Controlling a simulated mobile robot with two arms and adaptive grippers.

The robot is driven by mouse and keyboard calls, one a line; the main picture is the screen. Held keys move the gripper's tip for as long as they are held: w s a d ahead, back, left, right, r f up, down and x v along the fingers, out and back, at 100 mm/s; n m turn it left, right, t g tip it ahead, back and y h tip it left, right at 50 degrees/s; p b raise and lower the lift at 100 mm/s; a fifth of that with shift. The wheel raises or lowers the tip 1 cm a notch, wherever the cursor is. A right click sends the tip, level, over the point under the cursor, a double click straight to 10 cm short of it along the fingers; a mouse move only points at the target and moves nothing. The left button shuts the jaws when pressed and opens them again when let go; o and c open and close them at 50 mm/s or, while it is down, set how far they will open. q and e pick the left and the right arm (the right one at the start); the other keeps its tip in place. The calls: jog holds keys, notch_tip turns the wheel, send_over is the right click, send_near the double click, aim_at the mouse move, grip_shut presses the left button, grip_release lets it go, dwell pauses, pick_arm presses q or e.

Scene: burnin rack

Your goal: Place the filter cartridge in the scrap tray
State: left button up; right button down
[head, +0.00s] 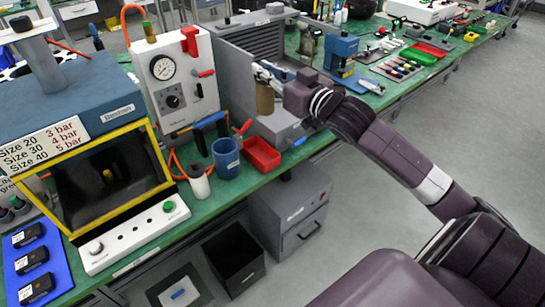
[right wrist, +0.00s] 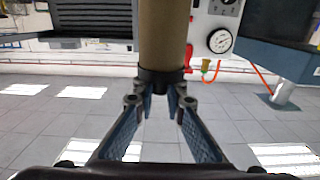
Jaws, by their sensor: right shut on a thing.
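The filter cartridge appears to be the tan-brown cylinder (head: 264,99), upright in front of the grey panel behind the bench. It also shows large in the right wrist view (right wrist: 163,38). My right gripper (head: 267,76) is shut on its end, and the fingers close around its dark collar in the right wrist view. A small red open tray (head: 263,154) sits on the green bench below and in front of the cartridge, beside the blue mug. A second red tray (head: 431,49) lies farther back. No label shows which is the scrap tray. My left gripper is not in view.
A blue mug (head: 226,158) and a white bottle (head: 200,182) stand left of the near red tray. A gauge box (head: 176,82) and a yellow-framed chamber (head: 95,180) stand farther left. A green tray (head: 418,57) lies beside the farther red tray. Floor right of the bench is open.

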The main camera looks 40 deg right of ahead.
aim_at(270, 102)
jog(key=f, duration=0.7)
jog(key=shift+a+f, duration=0.2)
jog(key=shift+f, duration=0.2)
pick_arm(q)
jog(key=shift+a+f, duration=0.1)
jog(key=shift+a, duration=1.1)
pick_arm(e)
notch_tip(270, 102, down, 12)
jog(key=shift+f, duration=0.2)
jog(key=c, duration=2)
grip_release()
